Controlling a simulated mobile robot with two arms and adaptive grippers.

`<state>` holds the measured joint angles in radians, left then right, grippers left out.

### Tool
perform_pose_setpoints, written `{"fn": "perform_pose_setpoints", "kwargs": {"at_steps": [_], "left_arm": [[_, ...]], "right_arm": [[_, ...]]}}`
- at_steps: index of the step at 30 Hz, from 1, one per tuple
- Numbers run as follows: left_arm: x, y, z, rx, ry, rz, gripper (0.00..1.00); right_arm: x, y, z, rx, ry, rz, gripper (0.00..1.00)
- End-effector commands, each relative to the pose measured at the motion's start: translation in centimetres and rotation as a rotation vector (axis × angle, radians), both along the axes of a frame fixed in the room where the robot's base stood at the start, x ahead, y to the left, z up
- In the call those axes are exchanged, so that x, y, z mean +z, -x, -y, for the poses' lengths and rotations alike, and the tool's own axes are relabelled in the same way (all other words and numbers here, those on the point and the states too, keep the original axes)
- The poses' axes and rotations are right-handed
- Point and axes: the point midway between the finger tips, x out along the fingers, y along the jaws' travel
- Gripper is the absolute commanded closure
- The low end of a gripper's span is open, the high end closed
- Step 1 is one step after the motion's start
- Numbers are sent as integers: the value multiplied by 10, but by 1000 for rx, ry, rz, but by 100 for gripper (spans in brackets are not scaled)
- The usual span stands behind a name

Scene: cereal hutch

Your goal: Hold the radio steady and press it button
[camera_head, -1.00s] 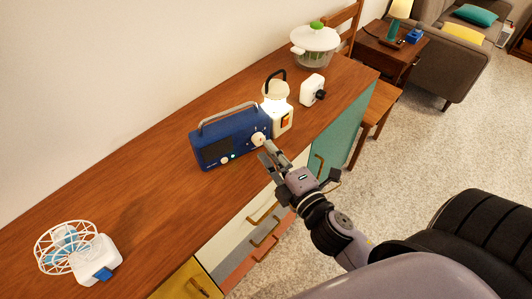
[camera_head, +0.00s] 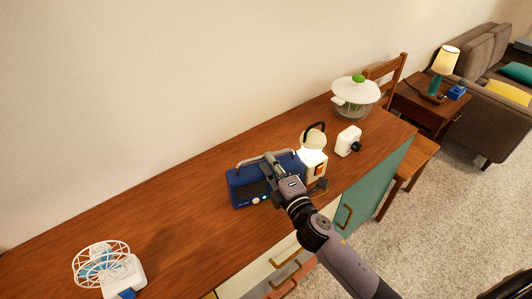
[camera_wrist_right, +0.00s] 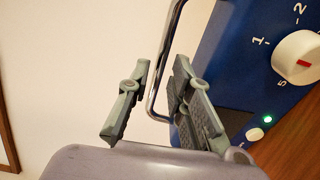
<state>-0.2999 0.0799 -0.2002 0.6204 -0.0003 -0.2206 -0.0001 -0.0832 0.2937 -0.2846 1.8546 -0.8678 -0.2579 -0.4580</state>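The blue radio (camera_head: 243,197) stands on the wooden hutch top with its silver handle raised. The right wrist view shows its blue front (camera_wrist_right: 222,45), a white dial with a red mark (camera_wrist_right: 298,58), a small white button (camera_wrist_right: 254,134) and a lit green light (camera_wrist_right: 267,119). My right gripper (camera_head: 272,163) is over the radio's top and hides part of it. In the right wrist view its fingers (camera_wrist_right: 160,100) are apart, with the silver handle (camera_wrist_right: 158,75) between them. The fingers do not look closed on the handle. My left gripper is not in view.
A lit lantern (camera_head: 313,160) stands close to the radio's right. Beyond it are a white device (camera_head: 348,141) and a glass pot with a white lid (camera_head: 355,97). A white fan (camera_head: 103,264) stands at the left. The hutch top (camera_head: 170,220) between fan and radio is clear.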

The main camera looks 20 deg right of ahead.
Motion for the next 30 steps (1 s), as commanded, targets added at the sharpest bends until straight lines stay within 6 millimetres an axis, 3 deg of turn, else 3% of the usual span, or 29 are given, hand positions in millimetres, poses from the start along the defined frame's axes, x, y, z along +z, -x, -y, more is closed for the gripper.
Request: {"fn": "perform_pose_setpoints", "kwargs": {"at_steps": [7,18,27,30], "left_arm": [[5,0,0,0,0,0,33],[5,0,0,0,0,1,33],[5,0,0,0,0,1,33],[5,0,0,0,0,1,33]], "right_arm": [[1,-29,-4,1,1,1,80],[0,-34,-4,1,0,0,80],[0,-33,-4,1,0,0,99],[0,-33,-4,1,0,0,100]]}}
